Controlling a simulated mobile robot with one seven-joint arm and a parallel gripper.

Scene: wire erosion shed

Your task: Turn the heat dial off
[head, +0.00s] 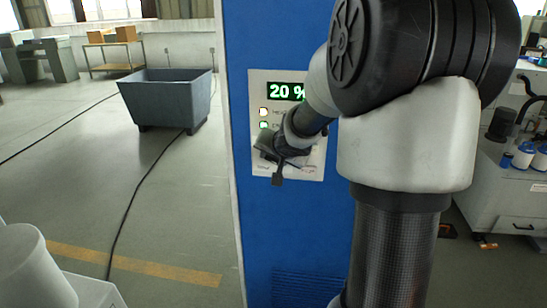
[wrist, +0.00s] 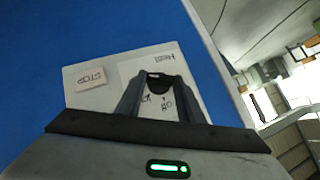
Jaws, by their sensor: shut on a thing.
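The heat dial (wrist: 159,87) is a dark round knob on a pale control panel (head: 257,88). In the wrist view it sits between the two fingertips of my gripper (wrist: 158,81), which is shut on it, beside a "Heat" label (wrist: 160,58). In the head view my gripper (head: 277,167) is at the panel's lower part and hides the dial. The green display (head: 286,92) reads 20 %. The dial's pointer cannot be made out.
The panel is on a tall blue cabinet (head: 290,230). A "STOP" label (wrist: 91,79) is on the panel. A grey bin (head: 167,97) stands on the floor at left, with dark cables nearby. A workbench (head: 510,185) with bottles is at right. The floor left of the cabinet is mostly open.

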